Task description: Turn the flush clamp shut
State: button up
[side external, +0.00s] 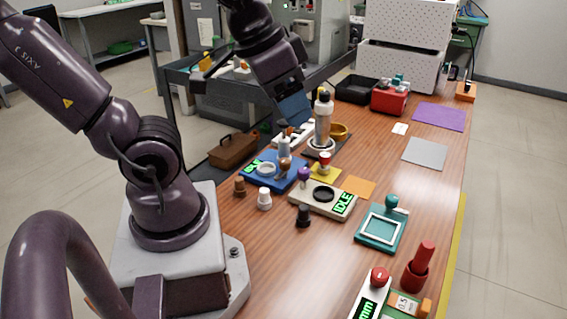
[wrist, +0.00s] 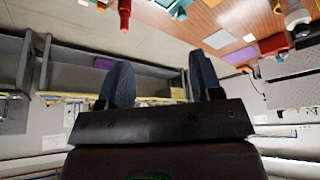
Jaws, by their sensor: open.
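My gripper (side external: 294,108) is above the table beside a tall bottle-like column (side external: 323,118) with a pale cap, which stands on a white round foot. In the wrist view my gripper (wrist: 160,82) shows two dark blue fingers spread apart with nothing between them. I cannot tell for certain which part is the flush clamp; no part is clearly recognisable as a clamp, and whether it is open or shut cannot be seen. Part of the area behind the column and my gripper is hidden.
A blue tray device (side external: 258,172), a white unit reading IDLE (side external: 325,200) and a teal frame (side external: 378,240) stand on the wooden table. A red box (side external: 390,98) and a black bin (side external: 355,88) are behind. The table's right side (side external: 425,200) has free room.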

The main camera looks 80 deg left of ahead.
jog(key=w+a+f+n+g, duration=0.45)
jog(key=a+f+n, duration=0.45)
jog(key=a, duration=0.4)
jog(key=n, duration=1.6)
send_over(285, 160)
notch_tip(285, 160, down, 7)
notch_tip(285, 160, down, 12)
jog(key=c, duration=0.9)
